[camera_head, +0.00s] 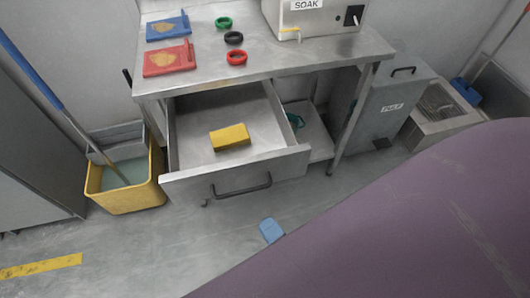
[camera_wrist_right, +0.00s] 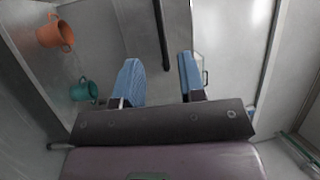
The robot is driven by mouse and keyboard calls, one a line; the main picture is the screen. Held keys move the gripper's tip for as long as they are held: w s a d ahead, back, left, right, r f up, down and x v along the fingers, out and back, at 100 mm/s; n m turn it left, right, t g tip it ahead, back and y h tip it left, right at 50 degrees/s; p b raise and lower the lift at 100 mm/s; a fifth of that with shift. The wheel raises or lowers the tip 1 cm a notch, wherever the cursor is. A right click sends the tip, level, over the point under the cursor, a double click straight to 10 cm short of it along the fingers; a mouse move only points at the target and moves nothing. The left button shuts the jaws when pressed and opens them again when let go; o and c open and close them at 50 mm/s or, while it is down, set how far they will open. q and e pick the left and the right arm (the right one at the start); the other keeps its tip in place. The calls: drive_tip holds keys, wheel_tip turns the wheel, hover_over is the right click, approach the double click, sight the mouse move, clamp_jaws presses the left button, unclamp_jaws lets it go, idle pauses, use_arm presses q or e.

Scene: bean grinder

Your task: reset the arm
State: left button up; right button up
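My right arm crosses the lower right of the head view as a large purple shape. One blue fingertip of my right gripper (camera_head: 271,230) sticks out beyond its edge, over the grey floor, in front of the open drawer (camera_head: 240,185). In the right wrist view both blue fingers of the right gripper (camera_wrist_right: 161,76) stand apart with nothing between them. My left arm and gripper are in neither view.
A yellow block (camera_head: 229,137) lies in the pulled-out drawer under the metal table (camera_head: 275,62). A yellow mop bucket (camera_head: 127,190) stands left of it. In the wrist view, an orange cup (camera_wrist_right: 52,34) and a teal cup (camera_wrist_right: 82,91) show at left.

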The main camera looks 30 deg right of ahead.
idle(0.5)
wheel_tip(320, 180, down, 4)
drive_tip(key=w+d+n+g, duration=0.15)
drive_tip(key=n+g, duration=0.45)
drive_tip(key=n, duration=0.7)
drive_tip(key=s+d+r+n+g+h+p, duration=0.1)
drive_tip(key=d+n+p, duration=0.1)
drive_tip(key=d, duration=0.4)
drive_tip(key=s+d+r+n+g+h+p, duration=0.1)
drive_tip(key=s+d+r+n+p, duration=0.1)
drive_tip(key=d, duration=0.4)
drive_tip(key=shift+s+r+g, duration=0.15)
drive_tip(key=shift+s+g, duration=0.1)
drive_tip(key=shift+g, duration=0.15)
